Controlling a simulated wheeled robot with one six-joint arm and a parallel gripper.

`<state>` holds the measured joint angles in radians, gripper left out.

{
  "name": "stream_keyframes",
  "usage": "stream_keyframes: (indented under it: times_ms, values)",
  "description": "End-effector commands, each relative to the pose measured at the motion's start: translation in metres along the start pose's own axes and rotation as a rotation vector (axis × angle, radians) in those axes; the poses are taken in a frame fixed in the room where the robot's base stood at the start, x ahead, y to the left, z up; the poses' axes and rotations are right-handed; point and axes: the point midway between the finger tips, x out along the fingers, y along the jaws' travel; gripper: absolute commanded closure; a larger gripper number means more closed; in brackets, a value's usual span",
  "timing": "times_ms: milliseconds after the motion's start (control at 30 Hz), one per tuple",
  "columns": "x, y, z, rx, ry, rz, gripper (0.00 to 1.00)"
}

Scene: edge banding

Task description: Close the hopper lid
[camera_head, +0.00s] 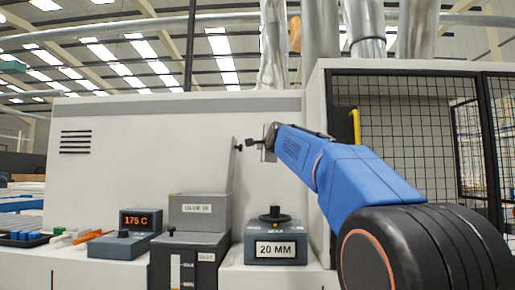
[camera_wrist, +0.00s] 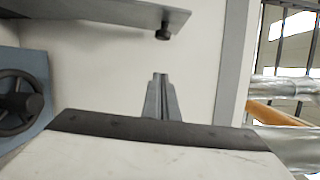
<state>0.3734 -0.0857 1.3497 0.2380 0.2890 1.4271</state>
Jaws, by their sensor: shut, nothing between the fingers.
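The hopper (camera_head: 203,218) is a grey box with a label, standing on a darker unit near the middle of the machine front. Its lid (camera_head: 230,175) is a thin grey panel standing up, nearly edge-on, along the hopper's right side. A small black knob (camera_head: 239,148) sticks out to the right near the lid's top. In the wrist view the lid (camera_wrist: 95,12) runs across the top, with the knob (camera_wrist: 163,35) below it. My gripper (camera_head: 268,145) is right of the knob, apart from it. Its fingertips (camera_wrist: 160,76) are together and empty.
A 20 MM block with a black handwheel (camera_head: 275,248) stands below my gripper; the wheel (camera_wrist: 18,100) also shows in the wrist view. A 175 C display (camera_head: 141,221) and small coloured items (camera_head: 75,236) are at the left. A mesh fence (camera_head: 405,125) is at the right.

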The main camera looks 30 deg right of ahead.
Motion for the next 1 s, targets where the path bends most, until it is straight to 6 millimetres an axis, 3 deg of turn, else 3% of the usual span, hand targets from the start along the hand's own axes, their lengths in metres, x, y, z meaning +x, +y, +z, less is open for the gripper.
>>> stream_keyframes:
  times_ms: [533,700,1000]
  values:
    - [0.080,0.001,0.001,-0.003,-0.001,0.001,1.00]
    - [0.082,0.001,0.021,-0.003,-0.003,0.001,1.00]
    - [0.086,0.001,0.038,-0.003,-0.001,0.001,1.00]
